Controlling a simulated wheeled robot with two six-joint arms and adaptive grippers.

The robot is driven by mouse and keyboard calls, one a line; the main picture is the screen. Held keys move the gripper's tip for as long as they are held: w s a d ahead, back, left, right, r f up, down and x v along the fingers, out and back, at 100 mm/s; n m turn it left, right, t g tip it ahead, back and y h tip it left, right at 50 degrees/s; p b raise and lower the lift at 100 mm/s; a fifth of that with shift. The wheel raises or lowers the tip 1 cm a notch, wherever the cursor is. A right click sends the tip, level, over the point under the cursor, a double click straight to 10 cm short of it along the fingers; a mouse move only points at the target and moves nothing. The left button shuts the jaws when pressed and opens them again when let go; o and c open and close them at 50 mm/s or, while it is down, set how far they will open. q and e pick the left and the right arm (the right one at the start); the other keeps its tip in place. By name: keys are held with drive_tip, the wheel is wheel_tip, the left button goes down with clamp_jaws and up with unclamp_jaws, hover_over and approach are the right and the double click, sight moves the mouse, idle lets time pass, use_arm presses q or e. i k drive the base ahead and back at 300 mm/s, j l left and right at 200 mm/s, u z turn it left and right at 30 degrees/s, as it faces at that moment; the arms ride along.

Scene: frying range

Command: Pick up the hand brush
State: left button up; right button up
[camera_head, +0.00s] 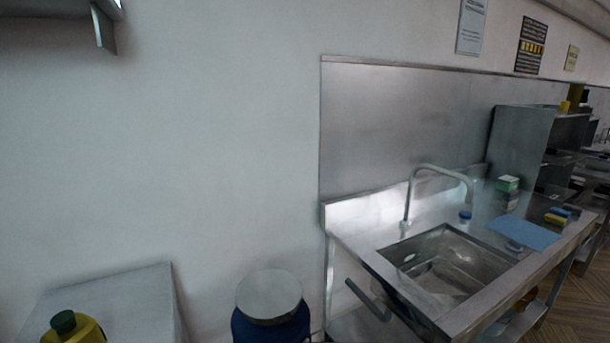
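I cannot pick out a hand brush with certainty. A small greyish item (514,246) lies at the front edge of a blue cloth (530,232) on the steel sink counter at the right. It is too small to identify. Several small yellow, blue and dark items (557,216) sit just right of the cloth and may be sponges or brushes. Neither of my grippers shows in the head view.
The sink (450,262) has a curved tap (438,168). A lidded blue bin (268,325) stands left of the counter. A yellow container (72,330) is at lower left. Wooden floor (578,315) is clear at right.

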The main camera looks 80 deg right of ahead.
sight(511, 197)
drive_tip(key=z, duration=3.85)
drive_tip(key=i+l+z, duration=0.5)
drive_tip(key=i+l, duration=0.15)
drive_tip(key=i+l+z, duration=0.15)
drive_tip(key=i, duration=0.35)
drive_tip(key=i+l+z, duration=0.15)
drive_tip(key=i, duration=0.3)
drive_tip(key=i+l+z, duration=0.2)
drive_tip(key=i, duration=0.25)
drive_tip(key=i+u, duration=0.2)
drive_tip(key=i, duration=0.65)
drive_tip(key=i+l+u, duration=0.1)
drive_tip(key=i+u, duration=0.15)
drive_tip(key=i, duration=0.6)
drive_tip(key=i+u, duration=0.2)
drive_tip(key=u, duration=0.2)
drive_tip(key=i+u, duration=0.25)
drive_tip(key=u, duration=0.15)
drive_tip(key=i+u, duration=0.2)
drive_tip(key=u, duration=0.2)
drive_tip(key=i+l+u, duration=0.2)
drive_tip(key=u, duration=0.2)
drive_tip(key=i+u, duration=0.2)
drive_tip(key=u, duration=0.15)
drive_tip(key=i+u, duration=0.2)
drive_tip(key=u, duration=0.15)
drive_tip(key=k+l, duration=0.5)
drive_tip(key=k, duration=0.15)
